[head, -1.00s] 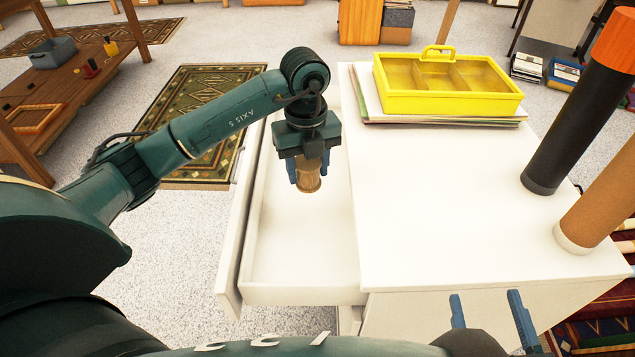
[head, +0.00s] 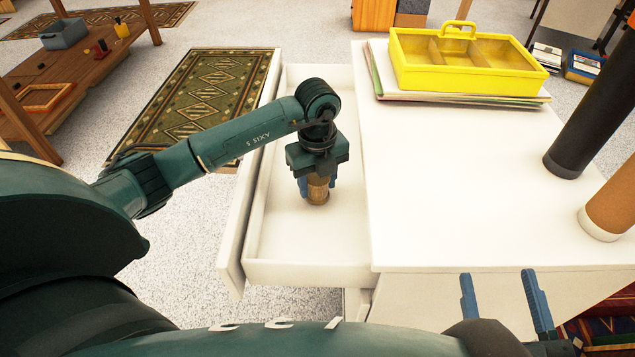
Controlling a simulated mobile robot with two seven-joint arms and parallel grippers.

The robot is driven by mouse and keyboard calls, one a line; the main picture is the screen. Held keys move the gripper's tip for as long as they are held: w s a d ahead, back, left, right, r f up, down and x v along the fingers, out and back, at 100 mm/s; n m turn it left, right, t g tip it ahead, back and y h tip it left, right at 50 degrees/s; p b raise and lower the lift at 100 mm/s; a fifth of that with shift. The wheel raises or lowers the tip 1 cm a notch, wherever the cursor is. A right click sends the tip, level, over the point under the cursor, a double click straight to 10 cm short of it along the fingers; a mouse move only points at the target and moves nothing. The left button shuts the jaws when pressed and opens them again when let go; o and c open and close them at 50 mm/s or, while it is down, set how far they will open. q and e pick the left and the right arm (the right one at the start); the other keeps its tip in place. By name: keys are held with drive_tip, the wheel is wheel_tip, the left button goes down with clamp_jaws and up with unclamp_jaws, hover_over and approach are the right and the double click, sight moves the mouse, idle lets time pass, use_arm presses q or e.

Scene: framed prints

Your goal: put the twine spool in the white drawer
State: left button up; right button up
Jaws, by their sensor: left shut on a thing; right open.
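The white drawer (head: 290,273) is pulled out on the left side of the white cabinet and its inside looks empty apart from what I hold. My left gripper (head: 318,188) is shut on the tan twine spool (head: 318,194), which is upright between the blue fingers, within the drawer's outline. Its lower end is close to the drawer floor; I cannot tell whether it touches. My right gripper (head: 507,300) is open and empty, in front of the cabinet at the lower right.
On the white cabinet top (head: 450,180) a yellow caddy (head: 465,80) sits on a stack of flat sheets (head: 377,75) at the back. A black tube (head: 590,125) and a brown tube (head: 610,200) stand at the right. The middle of the top is clear.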

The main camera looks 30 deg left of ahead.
sight(317, 177)
use_arm(q)
drive_tip(key=shift+f, duration=0.1)
drive_tip(key=o, duration=1)
wheel_tip(317, 177, up, 5)
drive_tip(key=shift+f+p, duration=0.2)
drive_tip(key=shift+p, duration=0.7)
wheel_tip(317, 177, up, 8)
drive_tip(key=shift+f+p, duration=0.1)
drive_tip(key=shift+p, duration=1.05)
use_arm(e)
drive_tip(key=shift+d+g+h, duration=0.6)
drive_tip(key=shift+h, duration=0.2)
